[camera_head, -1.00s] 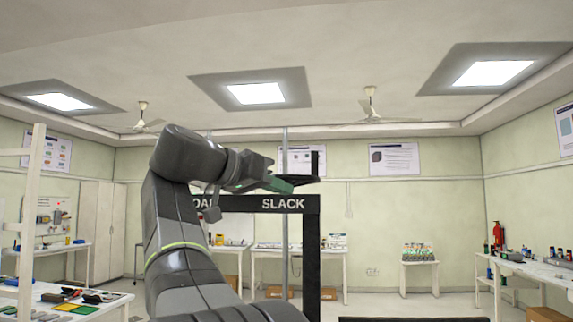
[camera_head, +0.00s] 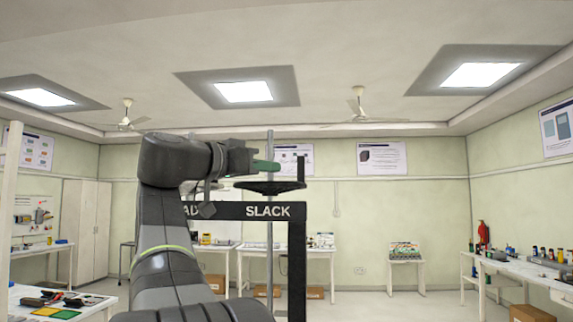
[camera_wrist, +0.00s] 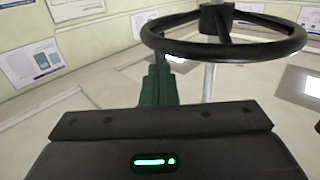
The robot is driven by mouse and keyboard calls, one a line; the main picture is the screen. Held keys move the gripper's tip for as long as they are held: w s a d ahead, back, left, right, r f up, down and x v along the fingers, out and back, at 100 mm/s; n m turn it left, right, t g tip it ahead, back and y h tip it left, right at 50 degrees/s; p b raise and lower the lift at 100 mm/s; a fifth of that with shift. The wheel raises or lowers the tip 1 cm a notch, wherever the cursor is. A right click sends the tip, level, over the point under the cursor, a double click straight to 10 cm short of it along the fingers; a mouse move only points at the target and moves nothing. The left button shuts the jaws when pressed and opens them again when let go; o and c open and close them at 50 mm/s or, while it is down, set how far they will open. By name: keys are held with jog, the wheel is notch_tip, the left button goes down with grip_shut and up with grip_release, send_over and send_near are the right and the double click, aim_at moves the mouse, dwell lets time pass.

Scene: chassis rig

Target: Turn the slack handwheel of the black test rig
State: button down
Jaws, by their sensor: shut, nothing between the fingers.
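The black test rig (camera_head: 297,262) has a dark frame with a crossbar lettered "SLACK". The slack handwheel (camera_head: 268,188) sits above that label on a grey vertical rod, with an upright handle at its right side. In the wrist view the black handwheel (camera_wrist: 170,46) shows as a spoked ring with a hub at the top. In the wrist view the shut green fingers (camera_wrist: 158,82) point at the rim's left side. I cannot tell whether they touch it.
My arm hides the left part of the rig and its other label. A side table with tools (camera_head: 60,300) stands at the lower left, a workbench (camera_head: 530,272) at the right. The floor right of the rig is clear.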

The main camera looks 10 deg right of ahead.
aim_at(298, 170)
jog(key=shift+p+x, duration=0.8)
jog(key=shift+x, duration=1.9)
